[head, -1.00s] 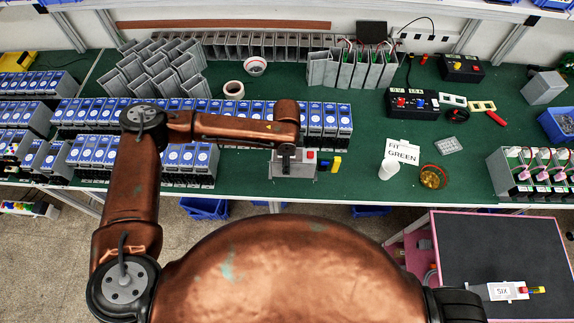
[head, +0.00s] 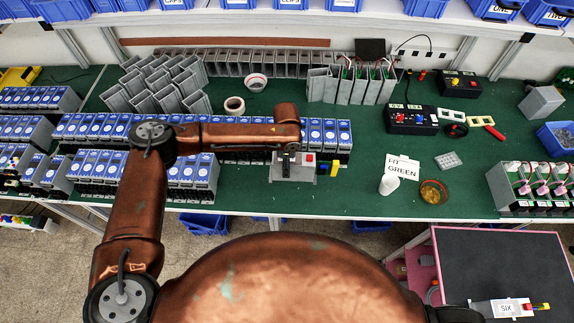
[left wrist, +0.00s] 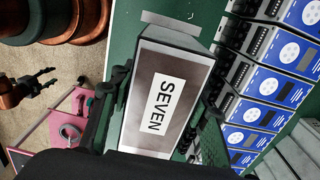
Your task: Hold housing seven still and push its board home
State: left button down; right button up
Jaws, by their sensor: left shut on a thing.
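Housing seven (head: 292,173) is a grey box on the front part of the green bench in the head view. In the left wrist view its white SEVEN label (left wrist: 160,104) faces the camera. My left gripper (head: 290,160) is shut on the housing, with a black finger on each side. A red block and a yellow piece (head: 334,168) show at its right end, the yellow one sticking out. How deep the board sits inside is hidden. My right gripper (left wrist: 42,80) shows small at the left of the left wrist view, fingers apart and empty, away from the housing.
Rows of blue-fronted units (head: 200,172) stand close to the left of housing seven. A FIT GREEN card (head: 402,168), a white cup and an amber dish (head: 432,192) are to its right. A dark-topped pink cart (head: 490,260) holds a housing labelled SIX (head: 503,308).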

pick_arm(q)
jog(key=shift+f, duration=0.1)
jog(key=shift+f+b, duration=1)
jog(key=shift+f, duration=1.85)
jog(key=shift+f+b, duration=1.45)
jog(key=shift+f, duration=2.1)
pick_arm(e)
notch_tip(320, 180, down, 5)
jog(key=shift+s+r, duration=0.1)
jog(key=shift+s, duration=0.05)
pick_arm(q)
jog(key=shift+r, duration=0.1)
pick_arm(e)
jog(key=shift+c, duration=0.3)
